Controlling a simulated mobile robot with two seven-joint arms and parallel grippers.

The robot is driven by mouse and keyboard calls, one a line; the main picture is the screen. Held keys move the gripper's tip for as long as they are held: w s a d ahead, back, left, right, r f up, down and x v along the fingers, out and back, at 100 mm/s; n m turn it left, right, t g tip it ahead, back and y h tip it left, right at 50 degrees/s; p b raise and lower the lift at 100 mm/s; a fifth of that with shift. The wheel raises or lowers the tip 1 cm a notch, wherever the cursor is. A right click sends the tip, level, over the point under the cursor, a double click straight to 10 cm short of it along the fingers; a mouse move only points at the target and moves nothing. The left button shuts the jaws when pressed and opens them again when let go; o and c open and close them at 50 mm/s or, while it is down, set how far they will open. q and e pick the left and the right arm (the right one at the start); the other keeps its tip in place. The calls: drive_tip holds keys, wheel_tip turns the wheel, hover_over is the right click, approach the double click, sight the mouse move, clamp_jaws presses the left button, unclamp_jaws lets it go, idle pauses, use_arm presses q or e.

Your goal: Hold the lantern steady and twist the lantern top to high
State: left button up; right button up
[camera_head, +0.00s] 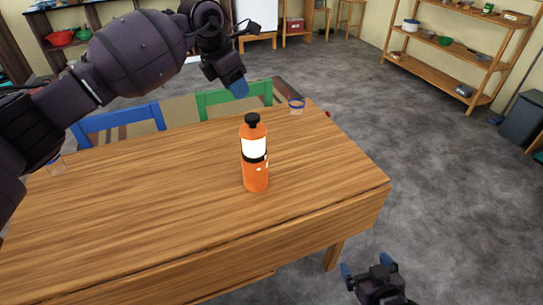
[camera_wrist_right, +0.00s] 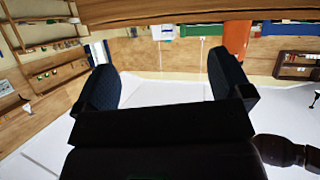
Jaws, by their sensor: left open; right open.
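The lantern (camera_head: 255,172) is orange with a lit white band, a black ring below the band and a black knob on top (camera_head: 252,120). It stands upright on the wooden table (camera_head: 150,200), right of its middle. My left gripper (camera_head: 238,88) is in the air above and behind the lantern, apart from it, with blue fingertips. My right gripper (camera_head: 366,270) is low at the front right, beyond the table's edge, open and empty. In the right wrist view its two fingers (camera_wrist_right: 165,88) are spread apart. An orange shape, likely the lantern (camera_wrist_right: 236,38), shows at the top there.
A blue chair (camera_head: 118,122) and a green chair (camera_head: 235,97) stand behind the table. A glass (camera_head: 296,104) stands near the back right table edge, another (camera_head: 56,166) at the left. A shelf (camera_head: 460,50) stands at the right. The tabletop around the lantern is clear.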

drive_tip(key=w+a+r+n+t+y, duration=0.1)
drive_tip(key=w+a+r, duration=0.2)
drive_tip(key=w, duration=0.2)
drive_tip(key=w+a+r+t+y, duration=0.1)
drive_tip(key=w+a+r+y, duration=0.15)
drive_tip(key=w, duration=0.25)
drive_tip(key=n+y, duration=0.3)
drive_tip(key=y, duration=0.1)
approach(253, 144)
drive_tip(key=w+d+f, duration=0.2)
drive_tip(key=shift+t+y, duration=0.3)
drive_tip(key=shift+y, duration=0.15)
drive_tip(key=x, duration=0.4)
drive_tip(key=f+x, duration=0.1)
drive_tip(key=x, duration=0.7)
drive_tip(key=shift+s+a+f, duration=0.15)
drive_tip(key=shift+a+f, duration=0.15)
drive_tip(key=shift+a, duration=0.05)
